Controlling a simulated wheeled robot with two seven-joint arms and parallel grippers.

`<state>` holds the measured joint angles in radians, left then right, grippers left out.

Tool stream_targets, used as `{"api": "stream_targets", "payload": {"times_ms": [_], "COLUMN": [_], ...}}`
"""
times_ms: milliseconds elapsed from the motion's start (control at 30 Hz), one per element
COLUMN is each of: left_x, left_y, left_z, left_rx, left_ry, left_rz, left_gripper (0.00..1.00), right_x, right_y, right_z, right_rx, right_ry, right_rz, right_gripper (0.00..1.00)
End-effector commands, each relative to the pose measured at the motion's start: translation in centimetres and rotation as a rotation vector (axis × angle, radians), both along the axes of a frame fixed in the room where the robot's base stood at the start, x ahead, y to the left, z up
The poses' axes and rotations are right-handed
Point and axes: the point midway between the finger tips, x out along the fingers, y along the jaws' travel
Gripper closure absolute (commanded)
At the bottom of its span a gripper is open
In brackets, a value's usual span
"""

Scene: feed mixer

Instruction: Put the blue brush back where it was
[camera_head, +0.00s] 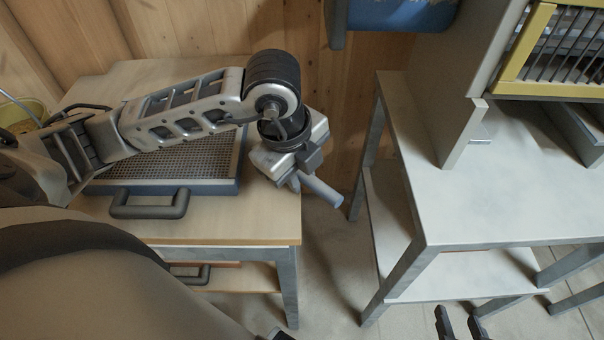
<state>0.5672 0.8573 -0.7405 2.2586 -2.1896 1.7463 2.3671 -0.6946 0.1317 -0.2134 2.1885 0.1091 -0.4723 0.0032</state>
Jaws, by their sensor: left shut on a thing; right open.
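My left gripper (297,180) is shut on a blue-grey rod-like handle (322,191), which appears to be part of the blue brush. The handle sticks out to the lower right, past the right edge of the left table and over the gap between the tables. The rest of the brush is hidden by the gripper, and no bristles can be made out. My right gripper (459,322) shows only as two dark, parted fingertips at the bottom edge; it is open, with nothing seen between them.
A blue-framed mesh tray (218,187) with a grey front handle lies on the wooden left table (235,225), under my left arm. A grey-white table (480,205) with a lower shelf stands at right. A yellow-framed grille (518,65) and blue bin (395,14) are behind.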

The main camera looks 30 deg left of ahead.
Motion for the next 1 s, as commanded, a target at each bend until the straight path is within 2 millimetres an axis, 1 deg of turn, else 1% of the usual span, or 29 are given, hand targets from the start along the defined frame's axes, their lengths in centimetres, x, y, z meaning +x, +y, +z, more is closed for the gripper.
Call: {"api": "stream_targets", "payload": {"times_ms": [67, 167, 200, 267, 300, 533, 633, 667, 767, 1000], "left_x": [0.0, 0.0, 0.0, 0.0, 0.0, 0.0, 0.0, 0.0, -0.2, -1.2], "left_y": [0.0, 0.0, 0.0, 0.0, 0.0, 0.0, 0.0, 0.0, 0.1, 0.4], "left_z": [0.1, -0.3, -0.3, -0.2, -0.2, -0.2, 0.4, 0.5, 2.0, 7.2], "left_rx": [0.000, 0.000, 0.000, 0.000, -0.001, -0.001, -0.001, -0.001, -0.002, -0.001], "left_ry": [-0.001, -0.001, 0.000, 0.000, 0.000, 0.000, 0.000, -0.002, -0.005, -0.007], "left_rz": [0.000, 0.000, 0.000, 0.000, 0.000, 0.000, 0.000, -0.001, -0.001, -0.002], "left_gripper": [0.97, 0.97, 0.76, 0.59, 0.57, 0.57, 0.57, 0.57, 0.57, 0.57], "right_x": [-0.1, -0.1, -0.1, -0.1, -0.1, -0.1, -0.1, -0.1, -0.2, 0.0], "right_y": [0.0, 0.0, 0.0, -0.1, -0.1, -0.1, -0.1, -0.1, -0.1, -0.2], "right_z": [0.0, -0.4, -0.4, -0.3, -0.3, -0.2, 0.2, 0.0, -0.1, 0.1], "right_rx": [-0.001, -0.001, -0.001, -0.001, -0.002, -0.002, -0.004, -0.004, -0.007, -0.020], "right_ry": [0.001, 0.002, 0.002, 0.003, 0.002, 0.000, 0.001, 0.002, 0.005, 0.006], "right_rz": [-0.001, -0.001, -0.001, 0.000, -0.001, -0.001, -0.001, -0.002, -0.001, 0.001], "right_gripper": [0.55, 0.55, 0.55, 0.55, 0.55, 0.55, 0.55, 0.55, 0.55, 0.55]}}
